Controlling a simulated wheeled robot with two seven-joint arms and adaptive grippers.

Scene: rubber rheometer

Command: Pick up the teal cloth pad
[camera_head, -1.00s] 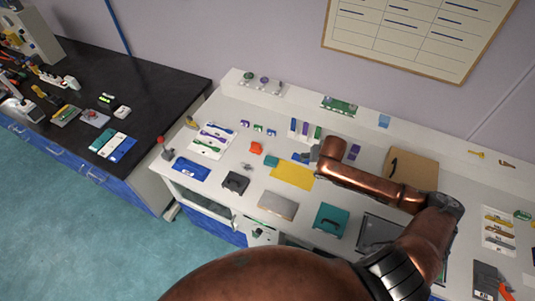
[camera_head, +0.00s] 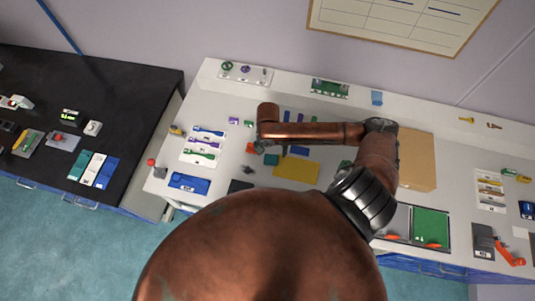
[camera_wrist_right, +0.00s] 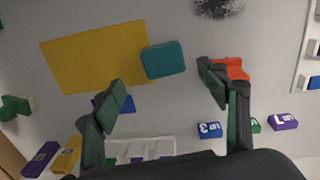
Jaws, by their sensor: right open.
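The teal cloth pad (camera_wrist_right: 163,59) is a small teal rectangle lying flat on the white bench, against the right edge of a yellow sheet (camera_wrist_right: 90,57) in the right wrist view. In the head view the pad (camera_head: 271,160) shows just below the end of my right arm, left of the yellow sheet (camera_head: 297,170). My right gripper (camera_wrist_right: 163,80) is open and empty. Its two fingers point toward the pad, one on each side of it in the picture, and do not appear to touch it. My left gripper is not in view.
An orange-red piece (camera_wrist_right: 236,69) lies close by the right finger in the wrist view. A blue piece (camera_wrist_right: 99,103) is partly hidden behind the left finger. Small numbered blocks (camera_wrist_right: 209,130) and a white rack (camera_wrist_right: 140,148) lie nearby.

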